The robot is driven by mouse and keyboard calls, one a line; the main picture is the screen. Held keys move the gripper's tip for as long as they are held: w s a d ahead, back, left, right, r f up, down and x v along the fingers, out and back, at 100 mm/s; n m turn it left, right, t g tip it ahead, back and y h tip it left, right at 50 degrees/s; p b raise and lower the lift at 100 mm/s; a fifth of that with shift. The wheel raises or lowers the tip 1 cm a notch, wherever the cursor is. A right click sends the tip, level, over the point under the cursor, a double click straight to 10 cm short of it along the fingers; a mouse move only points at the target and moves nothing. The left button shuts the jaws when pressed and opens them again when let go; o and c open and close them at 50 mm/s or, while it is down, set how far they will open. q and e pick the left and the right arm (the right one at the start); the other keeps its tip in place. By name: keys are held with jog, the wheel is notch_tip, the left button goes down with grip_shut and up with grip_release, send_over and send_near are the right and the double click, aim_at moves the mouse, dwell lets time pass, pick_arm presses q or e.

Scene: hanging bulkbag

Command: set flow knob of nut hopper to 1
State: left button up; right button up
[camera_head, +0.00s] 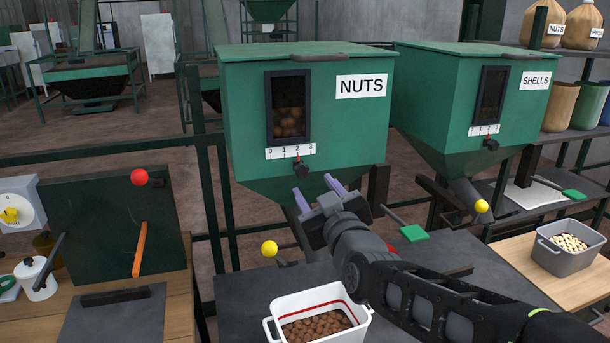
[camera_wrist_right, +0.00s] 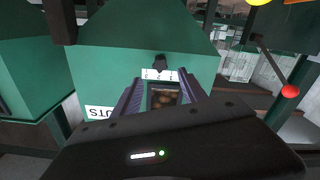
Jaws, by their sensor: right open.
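The nut hopper (camera_head: 240,115) is a green box labelled NUTS with a dark window showing nuts. Below the window is a white scale (camera_head: 290,151) marked 0 to 3. The black flow knob (camera_head: 301,170) sits just under it, and its red pointer is near 2. My right gripper (camera_head: 316,192) is open and empty, with its purple fingers pointing at the hopper just below the knob, apart from it. In the right wrist view, upside down, the knob (camera_wrist_right: 160,63) appears ahead between the fingers (camera_wrist_right: 164,80). My left gripper is not in view.
The shells hopper (camera_head: 425,95) with its own knob (camera_head: 491,144) stands to the right. A white bin of nuts (camera_head: 340,298) is below my right arm. A yellow ball handle (camera_head: 269,248) and a red ball handle (camera_head: 139,177) stick out at the left.

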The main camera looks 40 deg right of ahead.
aim_at(303, 172)
jog(key=p+x, duration=0.1)
jog(key=x, duration=0.6)
jog(key=shift+w+f+p, duration=0.1)
jog(key=shift+w+p, duration=0.05)
jog(key=shift+p, duration=0.15)
jog(key=shift+c, duration=0.3)
grip_shut()
dwell(0.8)
